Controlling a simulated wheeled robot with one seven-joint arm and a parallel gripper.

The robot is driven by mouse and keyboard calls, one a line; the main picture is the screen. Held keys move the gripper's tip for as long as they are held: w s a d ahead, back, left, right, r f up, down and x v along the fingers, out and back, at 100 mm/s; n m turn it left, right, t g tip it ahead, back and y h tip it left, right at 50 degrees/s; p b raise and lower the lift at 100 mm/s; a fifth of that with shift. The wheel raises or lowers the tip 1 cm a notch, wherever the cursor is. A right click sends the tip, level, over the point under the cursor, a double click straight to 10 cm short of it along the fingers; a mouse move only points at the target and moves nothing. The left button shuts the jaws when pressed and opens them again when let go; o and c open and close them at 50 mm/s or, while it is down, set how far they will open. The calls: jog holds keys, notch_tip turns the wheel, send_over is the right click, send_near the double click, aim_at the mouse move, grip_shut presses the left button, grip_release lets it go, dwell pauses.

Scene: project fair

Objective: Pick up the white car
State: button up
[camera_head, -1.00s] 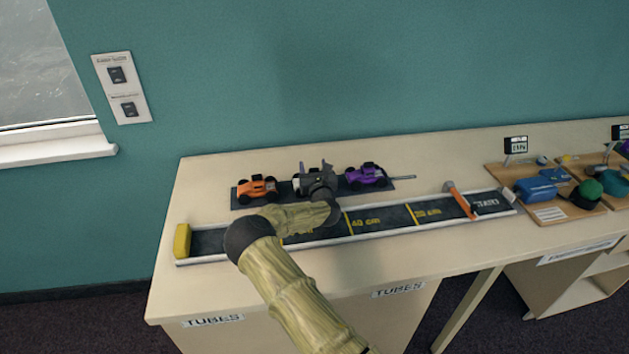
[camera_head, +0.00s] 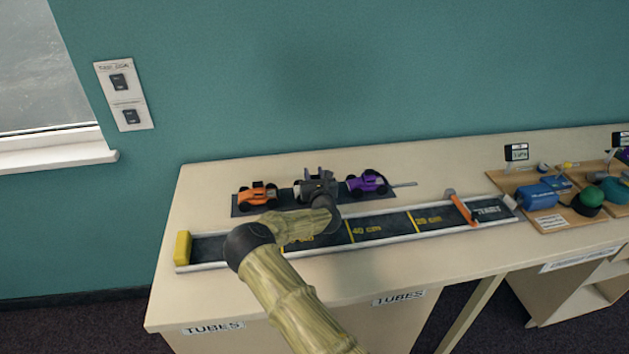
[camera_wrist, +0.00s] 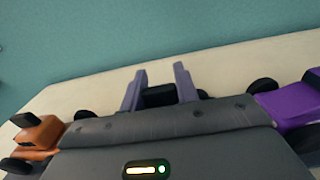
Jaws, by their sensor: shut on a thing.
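My gripper (camera_head: 317,174) is over the middle of the dark mat (camera_head: 240,211), between the orange car (camera_head: 257,194) and the purple car (camera_head: 367,183). In the wrist view, its two fingers (camera_wrist: 160,88) stand on either side of a dark part of the car they hold (camera_wrist: 158,96). The gripper is shut on this car, which sits in the white car's place in the row. Its body is almost wholly hidden behind my gripper, and its white colour hardly shows. I cannot tell whether it is clear of the mat.
The orange car (camera_wrist: 38,135) and purple car (camera_wrist: 290,106) are close on either side in the wrist view. A track (camera_head: 385,226) with an orange bar (camera_head: 462,208) runs in front. Boards with a blue device (camera_head: 540,193) stand at right. The teal wall is behind.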

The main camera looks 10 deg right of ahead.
notch_tip(320, 180, up, 10)
jog(key=b, duration=0.1)
dwell(0.7)
